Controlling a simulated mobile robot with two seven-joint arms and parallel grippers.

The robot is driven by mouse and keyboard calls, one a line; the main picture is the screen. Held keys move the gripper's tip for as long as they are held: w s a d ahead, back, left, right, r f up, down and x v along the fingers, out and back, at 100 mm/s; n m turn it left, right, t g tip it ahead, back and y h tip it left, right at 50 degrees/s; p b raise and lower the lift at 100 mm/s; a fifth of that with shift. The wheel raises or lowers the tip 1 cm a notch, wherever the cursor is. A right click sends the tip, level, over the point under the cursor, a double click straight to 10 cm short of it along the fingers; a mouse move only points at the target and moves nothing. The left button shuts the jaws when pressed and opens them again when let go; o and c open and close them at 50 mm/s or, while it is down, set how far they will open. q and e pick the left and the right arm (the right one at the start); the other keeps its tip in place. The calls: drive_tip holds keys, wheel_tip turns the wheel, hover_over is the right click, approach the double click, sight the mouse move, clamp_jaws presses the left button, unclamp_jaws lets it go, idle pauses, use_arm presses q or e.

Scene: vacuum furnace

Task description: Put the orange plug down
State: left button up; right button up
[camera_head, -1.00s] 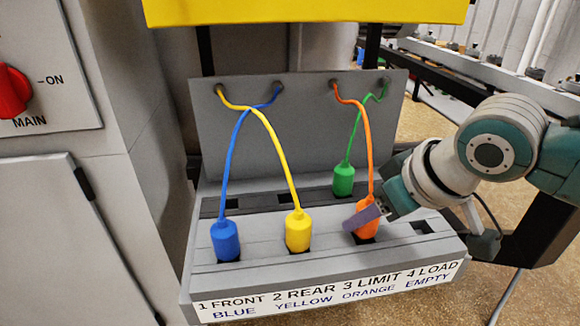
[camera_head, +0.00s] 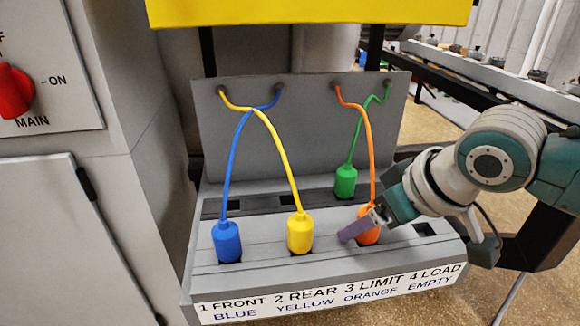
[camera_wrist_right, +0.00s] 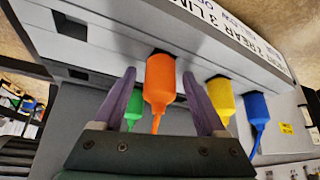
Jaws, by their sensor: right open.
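The orange plug (camera_head: 369,235) stands upright in the front-row socket above the "3 LIMIT" and "ORANGE" labels, its orange cable running up to the back panel. My right gripper (camera_head: 362,229) is around it from the right, with a purple finger partly covering the plug in the head view. In the right wrist view, the orange plug (camera_wrist_right: 160,82) sits between the two spread purple fingers of my right gripper (camera_wrist_right: 163,90), with a visible gap on each side. The plug's lower end is hidden in the socket. My left gripper is not in view.
The blue plug (camera_head: 227,241) and yellow plug (camera_head: 300,232) stand in front sockets 1 and 2. The green plug (camera_head: 345,182) stands in the back row behind the orange one. The front socket 4 (camera_head: 424,229) is empty. Cables hang close above the sockets.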

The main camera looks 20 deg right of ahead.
drive_tip(key=shift+r, duration=0.5)
drive_tip(key=p+v, duration=0.3)
drive_tip(key=v, duration=0.8)
drive_tip(key=s+a+f+g, duration=0.1)
drive_tip(key=s+a+f, duration=0.1)
drive_tip(key=s, duration=0.5)
drive_tip(key=s+a+f+g, duration=0.2)
drive_tip(key=s+a, duration=0.3)
drive_tip(key=s, duration=0.3)
drive_tip(key=shift+h, duration=0.4)
drive_tip(key=shift+p, duration=0.3)
wheel_tip(320, 180, up, 42)
drive_tip(key=p, duration=4.2)
drive_tip(key=shift+r, duration=0.15)
